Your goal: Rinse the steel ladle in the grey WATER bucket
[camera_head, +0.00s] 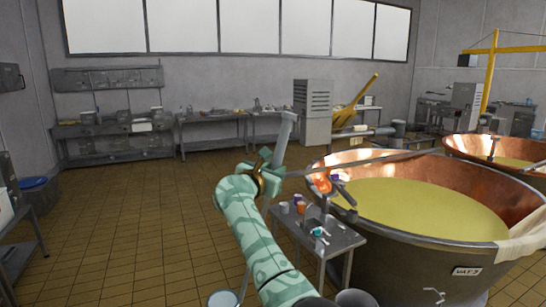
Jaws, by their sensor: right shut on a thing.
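My right gripper (264,178) is shut on the steel ladle, whose flat grey handle (286,133) rises above the jaws, tilted slightly right. Below the jaws my green arm hides part of it. A thin rod shows again lower down, beside a pale round shape (222,298) at the bottom edge; this may be the ladle's bowl, but I cannot tell. A grey round rim (355,298) shows at the bottom edge right of my arm; it may be the WATER bucket, but no label shows. My left gripper is out of view.
A big copper vat (425,210) of yellow liquid, labelled VAT 3, stands at right with a cloth on its rim. A small steel table (343,241) with cups and tools stands between my arm and the vat. The tiled floor (120,220) at left is clear.

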